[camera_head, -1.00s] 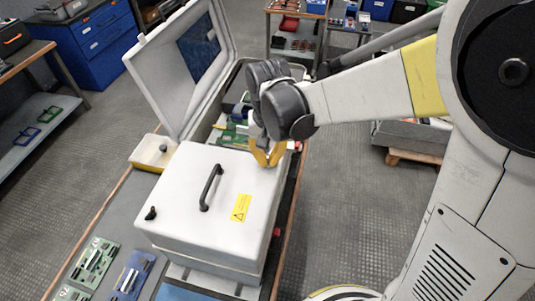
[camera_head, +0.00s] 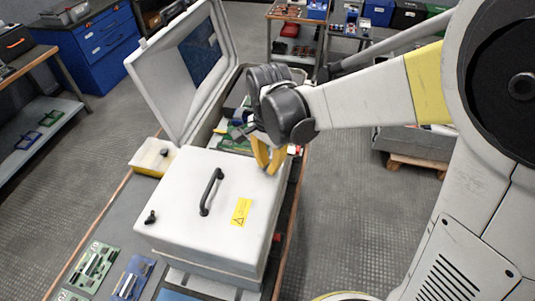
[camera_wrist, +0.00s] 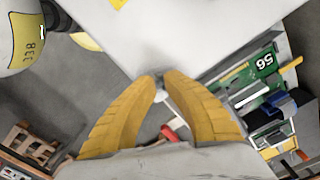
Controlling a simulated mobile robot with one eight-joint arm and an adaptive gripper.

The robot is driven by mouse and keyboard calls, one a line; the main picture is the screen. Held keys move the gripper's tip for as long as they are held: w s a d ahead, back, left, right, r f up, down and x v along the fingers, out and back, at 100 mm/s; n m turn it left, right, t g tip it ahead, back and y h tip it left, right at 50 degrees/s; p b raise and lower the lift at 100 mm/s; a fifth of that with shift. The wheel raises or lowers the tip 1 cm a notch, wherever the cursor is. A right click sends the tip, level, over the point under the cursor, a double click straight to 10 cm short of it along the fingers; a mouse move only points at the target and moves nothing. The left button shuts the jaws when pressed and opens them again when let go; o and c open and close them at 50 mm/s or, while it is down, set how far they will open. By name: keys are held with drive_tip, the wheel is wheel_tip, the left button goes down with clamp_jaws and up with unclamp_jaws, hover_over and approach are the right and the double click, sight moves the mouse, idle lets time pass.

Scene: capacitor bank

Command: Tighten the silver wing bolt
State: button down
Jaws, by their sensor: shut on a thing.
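My gripper (camera_head: 268,168) has yellow fingers and points down at the far right corner of the white box lid (camera_head: 195,165). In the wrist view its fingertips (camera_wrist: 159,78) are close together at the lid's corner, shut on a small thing. That thing, taken to be the silver wing bolt, is almost wholly hidden between the tips; its shape and angle cannot be told. A dark wing-shaped knob (camera_head: 151,217) stands at the lid's near left corner, well apart from my gripper.
A black handle (camera_head: 211,191) rises from the lid's middle beside a yellow warning label (camera_head: 241,211). Behind stands an open white case (camera_head: 165,80) with green boards. A yellow-edged tray (camera_head: 152,157) is at the left.

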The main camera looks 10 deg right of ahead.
drive_tip(key=shift+m, duration=0.3)
drive_tip(key=c, duration=1.5)
unclamp_jaws()
drive_tip(key=shift+a, duration=0.15)
wheel_tip(320, 180, up, 12)
